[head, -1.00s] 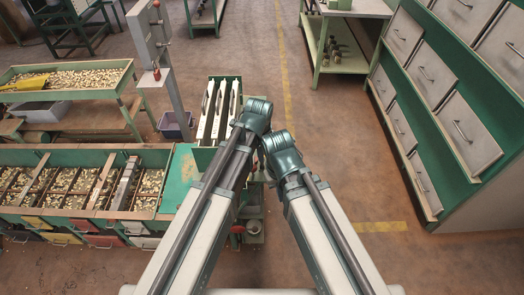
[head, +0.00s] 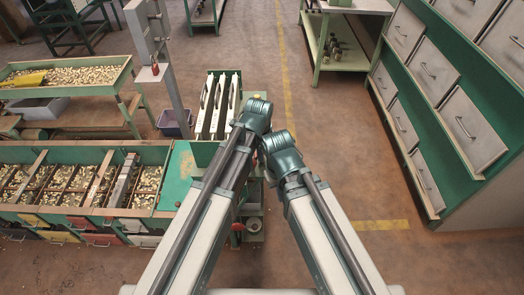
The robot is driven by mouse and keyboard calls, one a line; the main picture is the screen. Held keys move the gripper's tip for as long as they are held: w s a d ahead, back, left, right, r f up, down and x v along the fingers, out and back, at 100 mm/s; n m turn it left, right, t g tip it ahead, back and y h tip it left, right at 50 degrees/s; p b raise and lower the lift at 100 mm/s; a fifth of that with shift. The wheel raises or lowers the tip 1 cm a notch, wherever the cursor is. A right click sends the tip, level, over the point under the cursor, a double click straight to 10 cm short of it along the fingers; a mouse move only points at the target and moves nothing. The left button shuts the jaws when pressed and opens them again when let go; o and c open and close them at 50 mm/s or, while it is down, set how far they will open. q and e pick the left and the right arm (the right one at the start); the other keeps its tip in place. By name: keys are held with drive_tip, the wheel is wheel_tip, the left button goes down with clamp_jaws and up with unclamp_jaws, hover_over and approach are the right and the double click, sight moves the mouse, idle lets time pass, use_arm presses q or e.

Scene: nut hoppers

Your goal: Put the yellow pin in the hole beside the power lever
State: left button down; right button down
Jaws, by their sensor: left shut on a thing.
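My left arm reaches up from the lower left to a dark green joint in the middle of the head view, and my right arm ends in a similar joint just right of it. The jaws of both grippers are hidden below these joints. No yellow pin can be made out. A grey post (head: 176,97) stands at the upper left, with a panel (head: 144,25) at its top and a small red part (head: 155,69) that may be a lever. No hole can be made out there.
A green hopper bench (head: 182,180) with nut-filled compartments lies at the left, with a nut tray (head: 128,72) behind it. A rack with white panels (head: 219,100) stands beyond my arms. A drawer cabinet (head: 440,120) fills the right. The floor between is clear.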

use_arm(q)
drive_tip(key=shift+f+b, duration=0.3)
drive_tip(key=shift+f, duration=0.1)
drive_tip(key=shift+c, duration=2.2)
unclamp_jaws()
drive_tip(key=shift+r, duration=0.1)
wheel_tip(320, 180, up, 13)
drive_tip(key=s+p, duration=0.2)
drive_tip(key=p, duration=1.1)
drive_tip(key=shift+s+a+r+p, duration=0.2)
drive_tip(key=shift+s+a+p, duration=0.05)
drive_tip(key=shift+s+p, duration=0.1)
drive_tip(key=shift+a, duration=0.1)
